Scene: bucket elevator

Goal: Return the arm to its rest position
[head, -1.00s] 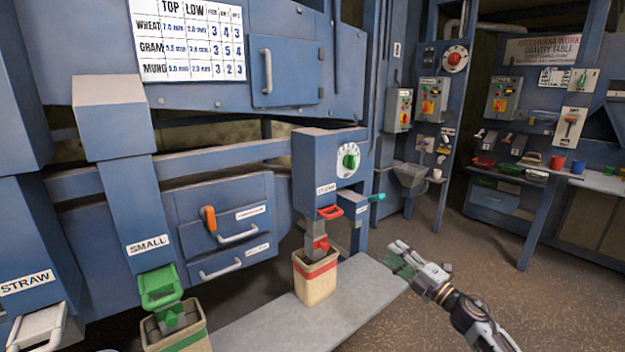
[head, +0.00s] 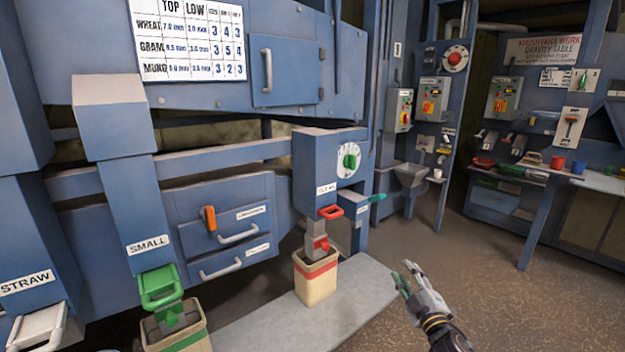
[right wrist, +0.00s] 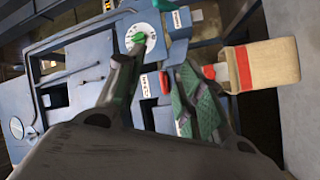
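My right gripper (head: 405,280) is at the lower right in the head view, over the brown floor just right of the grey ledge's end. Its fingers look spread and empty. In the right wrist view the two green-padded fingers (right wrist: 160,88) stand apart with nothing held between them. The blue machine with the green dial (head: 350,161) and red handle (head: 330,212) is left of the gripper, apart from it. My left gripper is not in view.
A red-banded bucket (head: 316,278) stands on the grey ledge (head: 265,327) under the red-handled spout. A green-banded bucket (head: 178,340) is under the SMALL chute. Control boxes and a workbench (head: 603,183) are at the back right. Open floor (head: 500,275) lies at right.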

